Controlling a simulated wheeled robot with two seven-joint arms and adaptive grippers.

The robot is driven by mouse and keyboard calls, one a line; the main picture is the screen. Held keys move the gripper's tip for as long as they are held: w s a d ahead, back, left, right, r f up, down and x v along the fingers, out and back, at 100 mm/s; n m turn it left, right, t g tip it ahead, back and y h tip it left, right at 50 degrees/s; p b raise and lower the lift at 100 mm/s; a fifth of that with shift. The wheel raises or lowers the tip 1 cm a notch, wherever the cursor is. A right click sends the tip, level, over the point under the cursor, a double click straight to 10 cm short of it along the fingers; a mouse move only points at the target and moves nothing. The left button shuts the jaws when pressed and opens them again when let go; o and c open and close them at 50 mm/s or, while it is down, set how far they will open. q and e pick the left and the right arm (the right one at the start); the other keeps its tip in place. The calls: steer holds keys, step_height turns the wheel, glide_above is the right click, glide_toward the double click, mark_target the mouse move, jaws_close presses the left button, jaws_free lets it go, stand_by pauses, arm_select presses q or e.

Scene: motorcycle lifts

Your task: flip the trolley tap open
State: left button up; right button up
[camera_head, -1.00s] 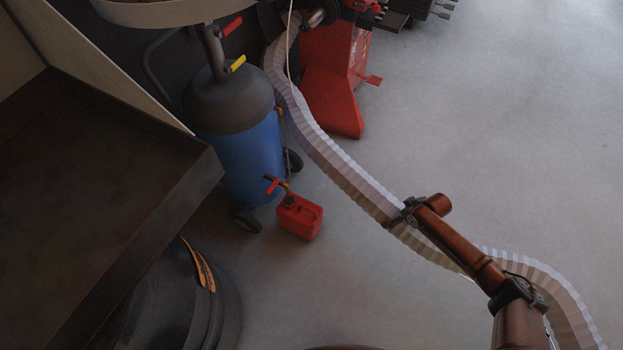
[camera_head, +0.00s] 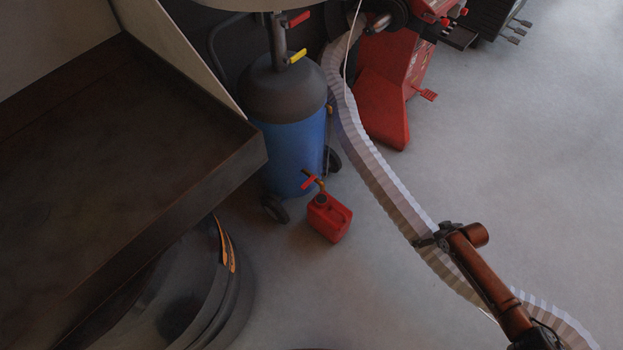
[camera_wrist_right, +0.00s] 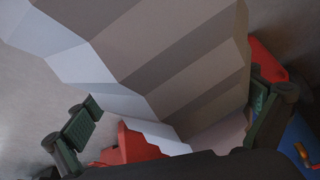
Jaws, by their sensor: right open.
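The blue and grey trolley (camera_head: 290,155) stands on the floor at upper middle in the head view. A tap with a red lever (camera_head: 309,182) and brass spout sits low at its front, above a red can (camera_head: 329,217). The column above the tank carries a yellow lever (camera_head: 297,56) and a red lever (camera_head: 298,19). My right gripper (camera_head: 427,240) is right of the can, apart from the tap, over the pale hose. In the right wrist view its fingers (camera_wrist_right: 175,112) are spread, with hose folds filling the space beyond. My left gripper is out of view.
The pale ribbed hose (camera_head: 375,175) snakes across the floor, right of the trolley. A dark tray-like bench (camera_head: 190,205) fills the left, with a black drum (camera_head: 180,300) below it. A red machine (camera_head: 385,100) stands behind. The floor at right is clear.

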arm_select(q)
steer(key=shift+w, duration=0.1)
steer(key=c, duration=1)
arm_select(e)
steer(key=s+a+f+g+y, duration=0.1)
steer(key=s+a+f, duration=0.2)
steer(key=s+a, duration=0.85)
steer(key=s+a+f+g+y, duration=0.1)
steer(key=s+a+f, duration=0.3)
steer(key=s+a, duration=0.75)
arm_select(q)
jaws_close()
arm_select(e)
steer(key=s+r+m, duration=0.1)
steer(key=s+r, duration=0.3)
steer(key=s, duration=0.3)
steer(key=s+d+r+m+h, duration=0.1)
steer(key=s+r, duration=0.3)
steer(key=s, duration=0.4)
steer(key=s+d+r+m+h, duration=0.1)
steer(key=s+r, duration=0.4)
steer(key=s, duration=0.2)
steer(key=shift+s+d+m, duration=0.15)
steer(key=shift+d+m, duration=0.1)
steer(key=shift+m, duration=0.05)
